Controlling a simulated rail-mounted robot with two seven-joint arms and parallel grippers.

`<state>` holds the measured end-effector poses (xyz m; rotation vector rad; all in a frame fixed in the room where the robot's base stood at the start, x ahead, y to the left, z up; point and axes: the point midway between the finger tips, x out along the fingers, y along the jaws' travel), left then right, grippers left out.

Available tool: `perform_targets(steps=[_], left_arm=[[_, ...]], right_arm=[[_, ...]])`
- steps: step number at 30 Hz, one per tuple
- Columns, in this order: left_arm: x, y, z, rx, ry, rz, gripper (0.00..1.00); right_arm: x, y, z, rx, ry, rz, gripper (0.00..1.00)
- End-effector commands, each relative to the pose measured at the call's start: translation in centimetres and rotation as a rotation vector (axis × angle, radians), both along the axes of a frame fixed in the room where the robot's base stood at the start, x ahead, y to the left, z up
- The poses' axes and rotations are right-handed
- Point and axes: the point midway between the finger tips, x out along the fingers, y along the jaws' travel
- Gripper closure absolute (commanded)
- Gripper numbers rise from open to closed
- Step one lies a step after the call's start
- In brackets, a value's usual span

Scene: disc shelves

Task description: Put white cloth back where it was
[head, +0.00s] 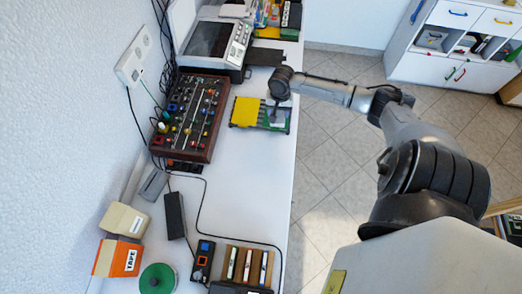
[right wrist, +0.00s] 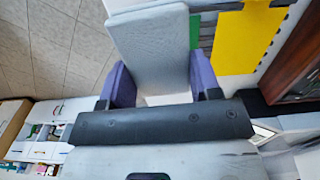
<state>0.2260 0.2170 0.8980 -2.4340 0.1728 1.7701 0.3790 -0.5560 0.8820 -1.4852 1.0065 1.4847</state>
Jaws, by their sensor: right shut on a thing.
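The white cloth (right wrist: 150,42) is a flat, pale grey-white folded rectangle in the right wrist view. My right gripper (right wrist: 163,82) has its purple fingers on either side of the cloth and is shut on it. In the head view my right gripper (head: 277,109) points down over a tray (head: 265,128) with yellow and green parts near the right edge of the table. The cloth is small in the head view, and I cannot tell whether it touches the tray. My left gripper is not in view.
A mixer with knobs (head: 190,115) stands left of the tray, and a grey machine (head: 215,45) stands behind it. A black cable runs over the white table (head: 235,200). An orange tape box (head: 118,258) and a green spool (head: 158,278) are at the front left.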

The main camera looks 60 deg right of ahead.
Motion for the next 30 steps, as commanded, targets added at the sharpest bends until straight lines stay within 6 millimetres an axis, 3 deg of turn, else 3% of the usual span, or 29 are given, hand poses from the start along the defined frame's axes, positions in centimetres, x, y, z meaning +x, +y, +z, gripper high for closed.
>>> perform_targets(steps=[3,6,21,30], left_arm=[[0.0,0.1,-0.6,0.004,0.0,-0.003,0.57],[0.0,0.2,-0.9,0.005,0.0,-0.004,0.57],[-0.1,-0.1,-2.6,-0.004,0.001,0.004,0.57],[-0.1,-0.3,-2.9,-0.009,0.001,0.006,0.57]], right_arm=[[-1.1,-1.4,-1.0,0.0,0.001,-0.027,0.65],[-1.1,-1.2,-1.6,0.003,-0.001,-0.036,0.65],[2.0,7.2,-7.1,0.003,-0.001,-0.038,0.65],[2.6,8.9,-8.1,0.001,-0.001,-0.039,0.65]])
